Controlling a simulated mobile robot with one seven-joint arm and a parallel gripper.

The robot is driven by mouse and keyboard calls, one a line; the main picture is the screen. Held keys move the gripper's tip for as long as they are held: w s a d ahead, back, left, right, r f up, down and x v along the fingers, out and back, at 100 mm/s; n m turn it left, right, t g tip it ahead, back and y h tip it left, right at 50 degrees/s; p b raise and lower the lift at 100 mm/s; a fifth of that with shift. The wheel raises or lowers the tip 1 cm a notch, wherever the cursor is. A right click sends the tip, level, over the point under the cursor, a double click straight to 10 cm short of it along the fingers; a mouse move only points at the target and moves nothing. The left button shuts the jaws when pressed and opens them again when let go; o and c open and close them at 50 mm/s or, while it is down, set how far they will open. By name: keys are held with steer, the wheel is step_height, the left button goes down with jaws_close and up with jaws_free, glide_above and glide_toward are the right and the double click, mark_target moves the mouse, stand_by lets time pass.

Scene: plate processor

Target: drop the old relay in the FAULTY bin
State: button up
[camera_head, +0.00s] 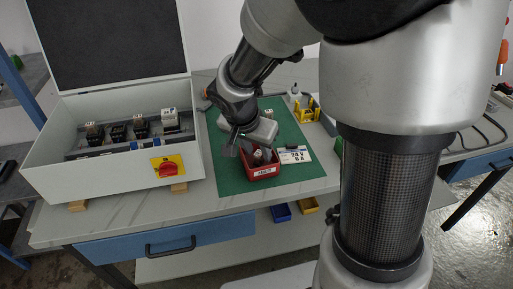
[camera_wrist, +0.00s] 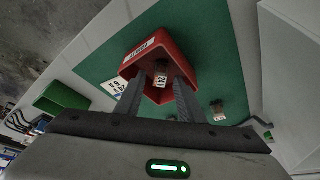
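The red FAULTY bin (camera_head: 263,173) stands on the green mat, its label facing front; it also shows in the wrist view (camera_wrist: 136,62). A small relay (camera_wrist: 161,79) with a pale printed label appears inside the bin, between my fingertips in the picture, with gaps on both sides. My gripper (camera_wrist: 161,82) is open and points down over the bin; in the head view its fingers (camera_head: 240,147) are at the bin's back left. A second relay-like part (camera_wrist: 217,110) is on the green mat beside the bin.
An open cabinet (camera_head: 110,165) with several relays and a red-yellow switch (camera_head: 167,166) stands at left. A white card (camera_head: 296,155) lies right of the bin, with a yellow holder (camera_head: 307,109) behind. Blue (camera_head: 281,213) and yellow (camera_head: 307,206) bins sit below the table's front edge.

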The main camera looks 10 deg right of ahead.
steer(key=p+v, duration=0.3)
steer(key=v, duration=0.8)
steer(key=s+d+r+n+t+y, duration=0.1)
steer(key=s+r+n, duration=0.3)
steer(key=s, duration=0.3)
steer(key=s+d+r+n+t+y, duration=0.1)
steer(key=s+d+r+n, duration=0.1)
steer(key=s+r+n, duration=0.2)
steer(key=s, duration=0.3)
steer(key=shift+s+y, duration=0.3)
steer(key=shift+y, duration=0.1)
